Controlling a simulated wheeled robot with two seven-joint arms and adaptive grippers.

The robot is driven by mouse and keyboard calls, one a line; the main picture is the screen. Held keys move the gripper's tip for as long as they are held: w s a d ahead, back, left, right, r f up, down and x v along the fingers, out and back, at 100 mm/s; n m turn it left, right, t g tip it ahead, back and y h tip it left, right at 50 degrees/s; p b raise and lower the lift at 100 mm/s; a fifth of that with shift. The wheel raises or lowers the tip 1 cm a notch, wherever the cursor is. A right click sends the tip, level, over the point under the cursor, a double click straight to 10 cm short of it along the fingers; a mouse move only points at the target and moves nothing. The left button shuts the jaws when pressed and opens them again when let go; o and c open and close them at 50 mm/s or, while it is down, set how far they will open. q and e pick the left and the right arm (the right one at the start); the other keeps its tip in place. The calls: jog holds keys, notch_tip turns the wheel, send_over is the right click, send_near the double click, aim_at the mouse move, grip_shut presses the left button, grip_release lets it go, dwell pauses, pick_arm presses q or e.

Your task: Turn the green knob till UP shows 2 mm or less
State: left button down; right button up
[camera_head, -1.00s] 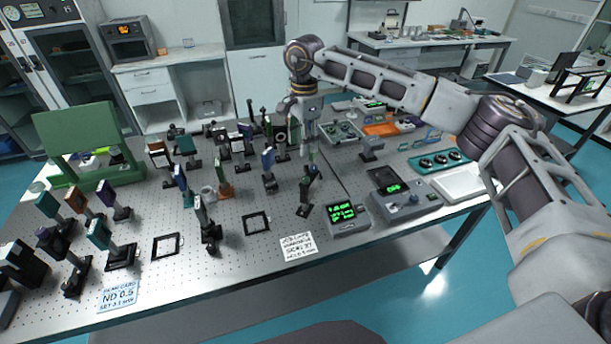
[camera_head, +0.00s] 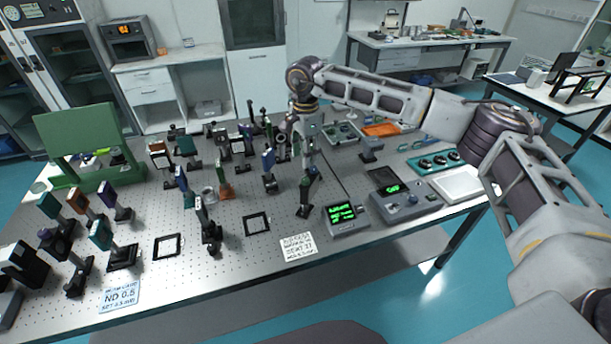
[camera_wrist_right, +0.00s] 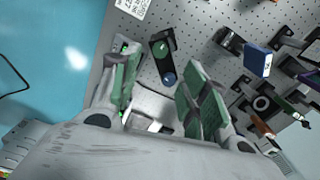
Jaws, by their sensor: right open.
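The green knob (camera_wrist_right: 160,47) shows in the right wrist view on top of a dark mount (camera_head: 305,197), with a blue knob (camera_wrist_right: 169,79) beside it. My right gripper (camera_head: 310,168) is right above this mount in the head view. In the right wrist view its two green-padded fingers (camera_wrist_right: 162,88) are spread apart, one on each side of the mount, with no visible contact on the knob. The display box (camera_head: 346,214) has lit green text, too small to read, so I cannot tell the UP value. My left gripper is not in view.
A grey control box (camera_head: 408,205) stands right of the display. The front table strip is mostly clear.

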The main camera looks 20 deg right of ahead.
aim_at(306, 179)
jog(key=shift+f+p, duration=1.1)
jog(key=shift+f, duration=3.7)
grip_shut()
